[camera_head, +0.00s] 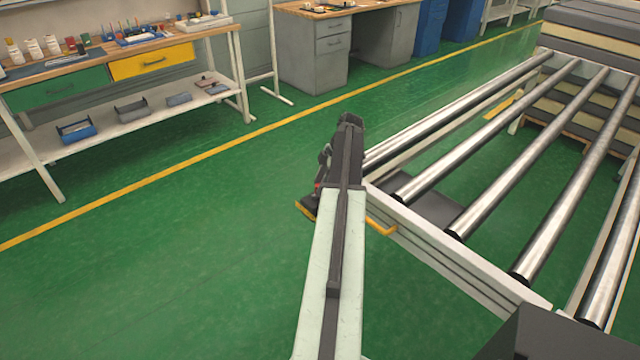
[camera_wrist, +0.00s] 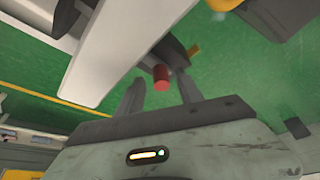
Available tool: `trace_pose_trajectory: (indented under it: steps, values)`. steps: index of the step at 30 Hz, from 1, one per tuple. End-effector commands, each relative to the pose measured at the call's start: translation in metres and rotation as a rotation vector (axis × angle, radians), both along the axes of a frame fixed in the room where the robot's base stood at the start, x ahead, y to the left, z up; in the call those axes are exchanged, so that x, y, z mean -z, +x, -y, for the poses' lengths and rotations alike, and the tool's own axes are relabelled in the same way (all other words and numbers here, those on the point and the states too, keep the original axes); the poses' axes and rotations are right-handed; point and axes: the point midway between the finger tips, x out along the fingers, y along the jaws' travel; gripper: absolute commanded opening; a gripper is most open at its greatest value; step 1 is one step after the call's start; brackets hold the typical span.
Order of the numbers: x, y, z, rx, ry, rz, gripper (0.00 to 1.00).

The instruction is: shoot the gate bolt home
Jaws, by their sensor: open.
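A short red cylinder (camera_wrist: 161,78), which looks like the bolt's knob, shows in the wrist view in front of a dark block. My gripper (camera_wrist: 161,84) is open, with one dark finger on each side of the red cylinder and visible gaps. I cannot tell how deep the cylinder lies between the fingers. A small red spot (camera_head: 317,186) shows beside the end of my arm in the head view. Most of the bolt and the gripper's fingers are hidden there by my arm.
A roller conveyor (camera_head: 450,255) with a pale frame lies close to the right of my arm. A yellow handle (camera_head: 381,227) sticks out from its end. Stacked mattresses (camera_head: 590,45) stand beyond it. A workbench (camera_head: 110,50) is at the left, with open green floor (camera_head: 190,240) between.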

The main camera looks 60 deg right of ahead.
Motion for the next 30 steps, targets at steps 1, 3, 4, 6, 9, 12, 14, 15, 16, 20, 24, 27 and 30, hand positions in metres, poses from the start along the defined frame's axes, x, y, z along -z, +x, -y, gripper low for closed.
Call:
trace_pose_trajectory:
  steps: [1,3,4,6,9,12,14,15,16,20,24,27,30]
  values:
    - [-0.014,-0.002,0.002,0.001,0.000,0.000,0.43]
    - [-0.026,-0.006,0.005,0.001,0.000,0.000,0.43]
    - [-0.032,-0.008,0.006,0.001,0.000,-0.001,0.43]
    - [-0.045,-0.012,0.010,0.001,0.000,-0.001,0.43]
    - [-0.059,-0.018,0.014,0.001,-0.001,0.000,0.43]
    - [-0.064,-0.021,0.016,0.001,-0.001,-0.002,0.43]
    - [-0.064,-0.022,0.016,0.001,-0.001,-0.002,0.43]
    - [-0.063,-0.022,0.016,0.001,-0.001,-0.002,0.43]
    - [-0.062,-0.022,0.016,0.001,-0.001,-0.002,0.43]
    - [-0.062,-0.022,0.016,0.001,-0.001,-0.002,0.43]
    - [-0.061,-0.022,0.016,0.001,-0.001,-0.002,0.43]
    - [-0.062,-0.020,0.015,-0.002,0.000,-0.001,0.43]
    - [-0.066,0.003,0.002,-0.039,0.000,-0.001,0.43]
